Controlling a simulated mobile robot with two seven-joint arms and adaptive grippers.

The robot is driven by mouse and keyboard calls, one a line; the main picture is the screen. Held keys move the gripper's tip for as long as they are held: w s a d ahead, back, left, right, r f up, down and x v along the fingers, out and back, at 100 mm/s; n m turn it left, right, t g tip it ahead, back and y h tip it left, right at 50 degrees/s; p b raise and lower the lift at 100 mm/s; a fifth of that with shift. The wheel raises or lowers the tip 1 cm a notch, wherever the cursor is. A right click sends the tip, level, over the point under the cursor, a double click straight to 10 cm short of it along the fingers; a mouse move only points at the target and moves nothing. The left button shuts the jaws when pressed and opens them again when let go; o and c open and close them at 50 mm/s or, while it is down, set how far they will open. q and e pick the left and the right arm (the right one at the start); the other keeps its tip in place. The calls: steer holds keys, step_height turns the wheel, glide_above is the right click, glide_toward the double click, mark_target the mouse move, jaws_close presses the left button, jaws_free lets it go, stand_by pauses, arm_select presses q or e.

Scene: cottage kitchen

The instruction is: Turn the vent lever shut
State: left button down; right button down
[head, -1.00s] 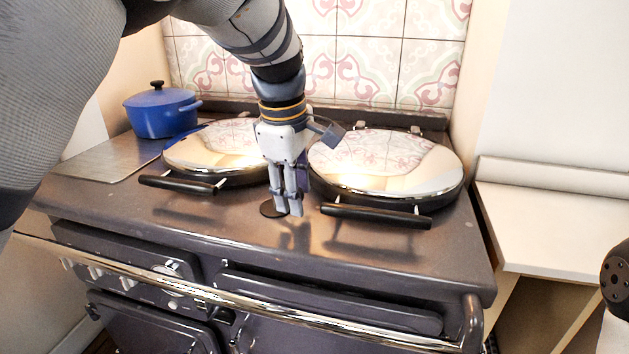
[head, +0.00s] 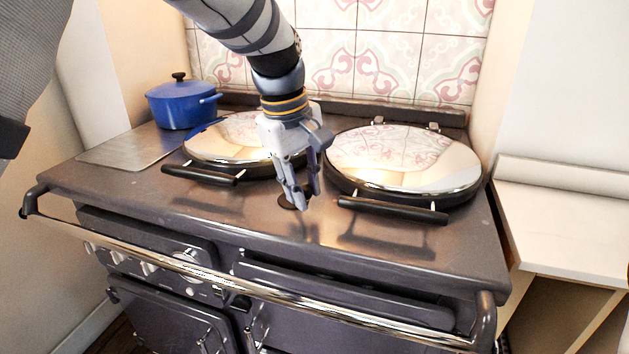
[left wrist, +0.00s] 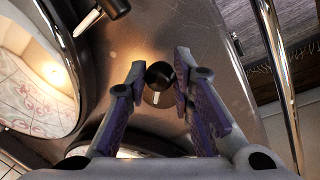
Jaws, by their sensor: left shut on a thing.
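The vent lever (left wrist: 160,76) is a small dark knob on a round dark plate on the stove top, between the two lids. A short pale mark shows on its plate in the left wrist view. In the head view the plate (head: 287,202) shows partly behind the fingers, and the knob is hidden. My left gripper (head: 307,200) points down at the lever and is shut on it, one finger on each side of the knob. My right gripper is not in view.
Two domed chrome lids, left (head: 230,140) and right (head: 400,160), flank the gripper, with black handles in front. A blue pot (head: 181,105) stands at the back left. A chrome rail (head: 250,294) runs along the stove front. The front stove top is clear.

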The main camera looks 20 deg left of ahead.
arm_select(q)
steer(key=m, duration=0.1)
steer(key=a+m, duration=0.1)
steer(key=m, duration=0.1)
steer(key=s+m, duration=0.1)
steer(key=shift+a+m+g+h, duration=0.3)
steer(key=shift+a, duration=0.1)
steer(key=shift+s+a+m+g, duration=0.1)
steer(key=shift+a+m+g, duration=0.15)
steer(key=shift+a+m, duration=0.65)
steer(key=shift+s+a+m+g, duration=0.15)
steer(key=shift+m+g, duration=0.1)
steer(key=shift+m, duration=1.25)
steer(key=shift+w, duration=0.15)
steer(key=shift+a, duration=0.1)
steer(key=c, duration=1.4)
jaws_free()
